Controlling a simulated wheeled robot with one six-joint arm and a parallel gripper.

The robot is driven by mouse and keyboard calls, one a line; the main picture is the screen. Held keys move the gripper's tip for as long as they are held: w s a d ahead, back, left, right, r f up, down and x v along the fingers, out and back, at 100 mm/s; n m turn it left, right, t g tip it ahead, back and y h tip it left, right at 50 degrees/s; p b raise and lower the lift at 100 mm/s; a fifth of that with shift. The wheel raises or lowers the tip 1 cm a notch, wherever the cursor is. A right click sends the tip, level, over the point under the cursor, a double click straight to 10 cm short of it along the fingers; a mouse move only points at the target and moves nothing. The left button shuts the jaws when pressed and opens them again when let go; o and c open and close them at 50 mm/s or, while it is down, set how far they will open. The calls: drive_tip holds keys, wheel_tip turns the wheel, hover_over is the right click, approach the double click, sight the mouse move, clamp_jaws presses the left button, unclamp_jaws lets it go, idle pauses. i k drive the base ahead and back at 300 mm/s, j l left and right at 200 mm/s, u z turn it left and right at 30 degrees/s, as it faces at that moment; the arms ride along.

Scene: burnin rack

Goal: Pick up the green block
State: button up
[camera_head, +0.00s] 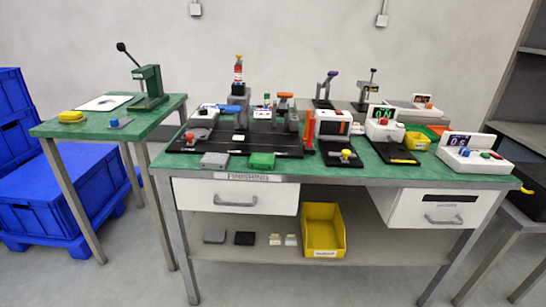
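A green block (261,160) lies near the front edge of the green-topped workbench (345,176), a little left of the bench's middle. It sits at the front of a black base plate (285,148). A grey block (214,160) lies to its left, with a gap between them. My gripper is not in view, and nothing seems to cover the green block.
Several fixtures crowd the bench behind and right of the block, including a display unit (473,160). White drawers (236,197) hang below, and a yellow bin (323,231) stands on the shelf. A smaller table (90,129) and blue crates (75,190) are left. Floor in front is clear.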

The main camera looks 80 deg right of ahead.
sight(261, 162)
drive_tip(key=z, duration=1.8)
